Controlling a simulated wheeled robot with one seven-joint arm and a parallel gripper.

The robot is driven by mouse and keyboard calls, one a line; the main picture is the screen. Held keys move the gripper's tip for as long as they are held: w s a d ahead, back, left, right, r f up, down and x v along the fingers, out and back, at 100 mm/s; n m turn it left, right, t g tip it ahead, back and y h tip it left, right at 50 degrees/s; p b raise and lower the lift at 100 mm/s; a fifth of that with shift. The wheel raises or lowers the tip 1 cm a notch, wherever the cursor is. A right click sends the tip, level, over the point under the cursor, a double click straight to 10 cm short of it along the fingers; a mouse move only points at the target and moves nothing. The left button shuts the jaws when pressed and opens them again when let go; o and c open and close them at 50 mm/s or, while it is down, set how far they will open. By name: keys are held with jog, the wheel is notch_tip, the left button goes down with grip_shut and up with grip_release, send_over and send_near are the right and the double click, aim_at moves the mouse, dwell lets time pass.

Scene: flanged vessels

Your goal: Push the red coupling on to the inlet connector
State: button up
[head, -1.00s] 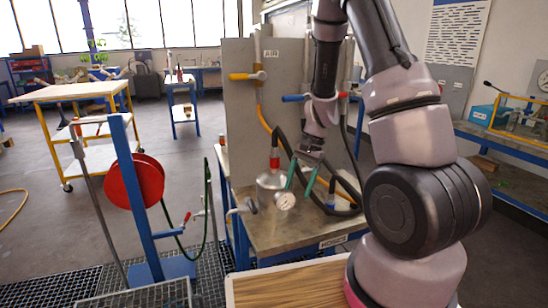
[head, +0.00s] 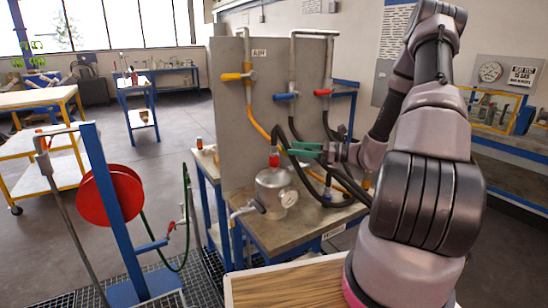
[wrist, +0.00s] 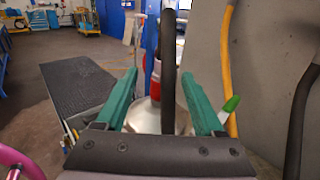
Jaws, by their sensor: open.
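The red coupling (head: 274,160) stands upright at the top of the metal vessel (head: 273,192), with a hose running up from it. I cannot tell how far it sits on the inlet connector, which is hidden beneath it. My gripper (head: 298,149) is open, lies nearly level, and points left towards the coupling from its right. In the wrist view, the green fingers (wrist: 158,74) stand apart on either side of the view of the red coupling (wrist: 155,82). A black hose (wrist: 169,70) passes upright between the fingers and partly covers the coupling. No grip on anything shows.
A grey panel (head: 228,105) with yellow, blue and red valve handles stands behind the vessel. Black hoses loop over the bench (head: 268,235) to the right. A gauge (head: 289,198) sits on the vessel's front. A red reel (head: 109,194) on a blue post stands left.

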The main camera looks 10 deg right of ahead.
aim_at(274, 145)
jog(key=x, duration=0.3)
jog(key=shift+w+f+x, duration=0.1)
jog(key=shift+f+x, duration=0.1)
jog(key=shift+x, duration=1.15)
jog(key=shift+w+f+x, duration=0.15)
jog(key=shift+f+x, duration=0.05)
jog(key=shift+x, duration=1.15)
jog(key=shift+d, duration=0.1)
grip_shut()
